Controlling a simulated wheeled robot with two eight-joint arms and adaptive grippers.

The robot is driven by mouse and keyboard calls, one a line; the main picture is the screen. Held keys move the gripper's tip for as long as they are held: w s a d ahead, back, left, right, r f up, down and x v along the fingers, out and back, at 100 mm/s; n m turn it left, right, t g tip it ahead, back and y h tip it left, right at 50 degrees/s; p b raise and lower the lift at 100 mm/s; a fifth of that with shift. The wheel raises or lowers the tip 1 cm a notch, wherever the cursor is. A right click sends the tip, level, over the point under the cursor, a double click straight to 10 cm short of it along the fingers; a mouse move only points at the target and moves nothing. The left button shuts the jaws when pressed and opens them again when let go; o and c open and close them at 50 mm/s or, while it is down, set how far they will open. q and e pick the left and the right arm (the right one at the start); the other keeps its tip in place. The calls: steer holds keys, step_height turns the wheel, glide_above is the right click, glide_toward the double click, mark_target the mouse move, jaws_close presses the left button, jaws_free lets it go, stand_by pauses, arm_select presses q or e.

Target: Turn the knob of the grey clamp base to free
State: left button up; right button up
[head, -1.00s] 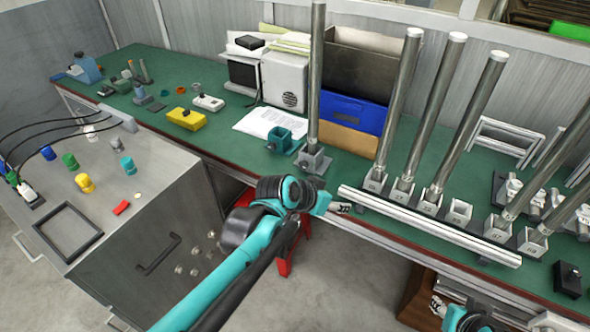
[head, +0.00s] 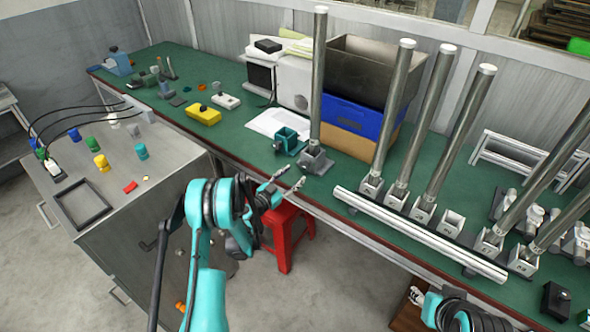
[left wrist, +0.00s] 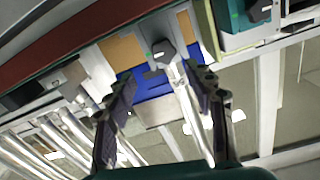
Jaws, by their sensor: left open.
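The grey clamp base (head: 315,160) stands near the front edge of the green bench, with a tall metal pole (head: 317,80) upright in it. In the left wrist view the grey clamp base (left wrist: 157,58) shows its dark knob (left wrist: 163,50), facing me. My left gripper (head: 292,177) is open and empty, just in front of and below the base, apart from it. In the left wrist view the fingers of my left gripper (left wrist: 168,80) spread either side of the knob and pole. My right arm shows at the bottom edge; its jaws are too unclear to read.
A teal clamp base (head: 288,141) stands just left of the grey one. A long pale bar (head: 420,235) lies along the bench front to the right, before several clamp bases with poles. A red stool (head: 290,235) stands below. A blue box (head: 352,116) is behind.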

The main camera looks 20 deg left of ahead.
mark_target(303, 166)
arm_select(q)
steer(key=x, duration=0.2)
steer(key=b+x, duration=0.1)
steer(key=x, duration=0.1)
steer(key=f+b+x, duration=0.1)
steer(key=x, duration=0.1)
steer(key=shift+w+a, duration=0.1)
steer(key=shift+a, duration=0.35)
steer(key=shift+w+d+y, duration=0.2)
steer(key=shift+w+y, duration=0.1)
steer(key=shift+w, duration=0.3)
steer(key=c, duration=1.2)
